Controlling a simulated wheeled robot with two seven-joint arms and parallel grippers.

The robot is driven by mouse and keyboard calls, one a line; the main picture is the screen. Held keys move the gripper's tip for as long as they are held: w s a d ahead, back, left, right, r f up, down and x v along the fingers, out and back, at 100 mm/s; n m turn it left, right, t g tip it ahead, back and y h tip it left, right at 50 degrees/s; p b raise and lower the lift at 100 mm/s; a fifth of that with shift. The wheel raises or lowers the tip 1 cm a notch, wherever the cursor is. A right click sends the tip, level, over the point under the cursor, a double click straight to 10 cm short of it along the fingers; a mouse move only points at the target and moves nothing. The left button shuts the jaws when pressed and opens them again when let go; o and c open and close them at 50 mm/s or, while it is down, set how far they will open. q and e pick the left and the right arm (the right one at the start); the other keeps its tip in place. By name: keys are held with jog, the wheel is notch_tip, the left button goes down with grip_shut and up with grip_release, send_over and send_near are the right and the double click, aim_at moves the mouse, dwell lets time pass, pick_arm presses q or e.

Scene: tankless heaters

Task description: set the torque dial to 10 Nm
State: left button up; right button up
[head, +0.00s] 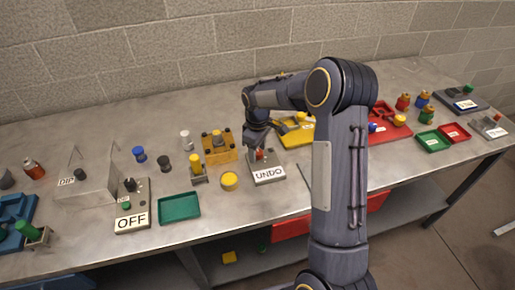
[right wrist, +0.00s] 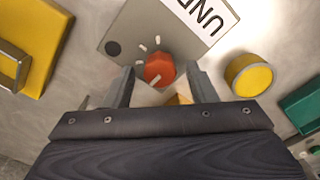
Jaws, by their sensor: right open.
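An orange-red dial knob (right wrist: 159,68) sits on a grey plate (right wrist: 140,22) labelled "UNDO", with short white tick marks beside the knob. A white mark shows on the knob's near side; no Nm numbers are legible. In the head view the plate (head: 268,180) stands mid-table, its red knob (head: 260,155) partly hidden by my right gripper (head: 257,143). In the right wrist view my right gripper (right wrist: 163,88) is open, its fingers apart on either side of the knob; I cannot tell whether they touch it. My left gripper is not in view.
A yellow round button (head: 229,181) and an orange block (head: 218,146) stand left of the plate. A yellow tray (head: 291,136) lies behind it to the right. A green tray (head: 179,207) and an "OFF" switch box (head: 132,205) are further left. My arm hides some table.

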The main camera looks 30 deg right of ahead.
jog(key=c, duration=1)
jog(key=shift+m, duration=0.3)
jog(key=m+b, duration=0.1)
jog(key=m, duration=0.2)
jog(key=shift+b, duration=0.4)
jog(key=shift+d+m+b, duration=0.1)
jog(key=shift+m+b, duration=0.35)
jog(key=shift+m, duration=2.25)
jog(key=o, duration=1)
